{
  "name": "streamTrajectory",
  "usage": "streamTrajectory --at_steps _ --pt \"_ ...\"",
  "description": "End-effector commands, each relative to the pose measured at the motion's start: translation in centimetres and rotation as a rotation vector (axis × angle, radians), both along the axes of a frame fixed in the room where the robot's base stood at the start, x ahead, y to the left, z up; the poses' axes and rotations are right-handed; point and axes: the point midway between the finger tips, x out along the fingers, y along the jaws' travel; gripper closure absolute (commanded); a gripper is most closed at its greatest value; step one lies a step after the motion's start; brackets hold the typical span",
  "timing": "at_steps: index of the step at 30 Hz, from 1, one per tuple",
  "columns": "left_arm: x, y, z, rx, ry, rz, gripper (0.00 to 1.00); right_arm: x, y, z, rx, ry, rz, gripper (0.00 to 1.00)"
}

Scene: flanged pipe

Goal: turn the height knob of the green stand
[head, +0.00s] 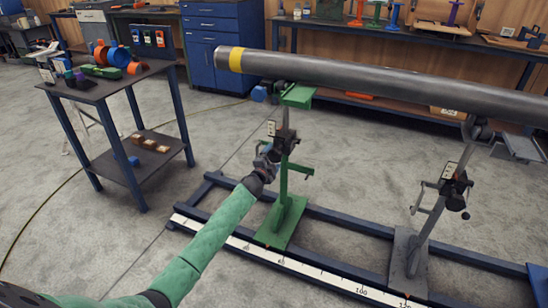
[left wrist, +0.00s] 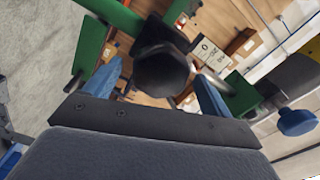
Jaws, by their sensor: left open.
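The green stand (head: 284,205) stands on the rail frame, with its green head under the pipe. My left gripper (head: 268,158) is at the stand's middle, just left of its dark clamp block (head: 286,138). In the left wrist view a dark round knob (left wrist: 163,70) sits between the two blue-padded fingers of my open left gripper (left wrist: 158,88). Clear space shows on the left of the knob; whether either finger touches it I cannot tell. In the head view my gripper hides the knob. My right gripper is not in view.
The grey pipe (head: 390,80) with a yellow band lies across the green stand and a grey stand (head: 410,250). A blue knob (left wrist: 298,122) shows at the right of the left wrist view. A dark side table (head: 100,90) stands left. Floor between is clear.

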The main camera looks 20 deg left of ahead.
Motion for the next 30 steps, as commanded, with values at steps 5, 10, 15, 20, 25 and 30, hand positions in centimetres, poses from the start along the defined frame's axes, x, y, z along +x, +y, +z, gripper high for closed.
streamTrajectory --at_steps 5,10,15,20,25,30 --pt "-2.6 0.1 -0.1 0.001 0.001 0.0 0.16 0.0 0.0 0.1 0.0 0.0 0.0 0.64" --pt "-4.6 0.2 -0.1 0.001 0.001 0.001 0.16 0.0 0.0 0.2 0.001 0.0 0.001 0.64" --pt "-5.6 0.3 0.0 0.001 0.0 0.001 0.16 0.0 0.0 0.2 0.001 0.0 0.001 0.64" --pt "-5.8 0.3 -0.1 0.001 0.002 0.002 0.16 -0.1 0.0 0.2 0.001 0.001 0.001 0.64" --pt "-5.8 0.3 -0.1 0.001 0.002 0.002 0.16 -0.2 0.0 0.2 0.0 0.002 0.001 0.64" --pt "-6.4 0.3 -0.6 0.001 0.013 0.001 0.16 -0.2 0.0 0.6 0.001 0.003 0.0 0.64"
